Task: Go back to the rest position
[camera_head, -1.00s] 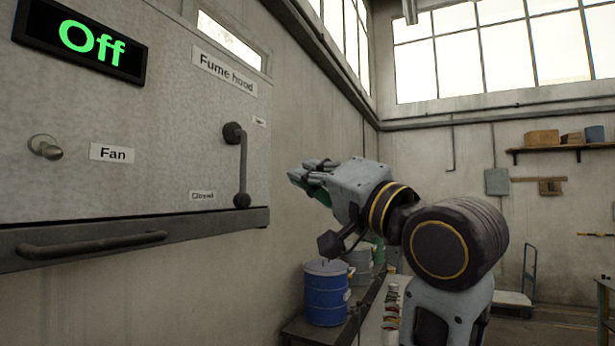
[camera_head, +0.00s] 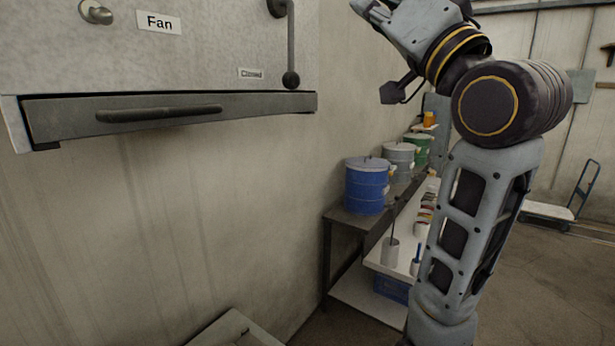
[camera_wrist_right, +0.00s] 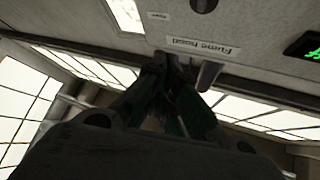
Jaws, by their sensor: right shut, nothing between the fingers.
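My right arm rises on the right of the head view, with its gripper (camera_head: 376,8) at the top edge, partly cut off. In the right wrist view the dark green fingers of this gripper (camera_wrist_right: 172,72) are together, with nothing seen between them. They are near the fume hood (camera_wrist_right: 260,25); whether they touch it is not clear. The hood also shows at the upper left of the head view (camera_head: 190,60), with a Fan knob (camera_head: 96,12), a lever (camera_head: 291,45) hanging down by the Closed label, and a bar handle (camera_head: 160,114). My left gripper is not seen.
A dark bench (camera_head: 345,222) along the wall holds a blue drum (camera_head: 366,187), a grey drum (camera_head: 398,158) and a green drum (camera_head: 416,148). A white lower shelf (camera_head: 385,262) carries small items. A cart (camera_head: 548,211) stands at the right. Floor between is clear.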

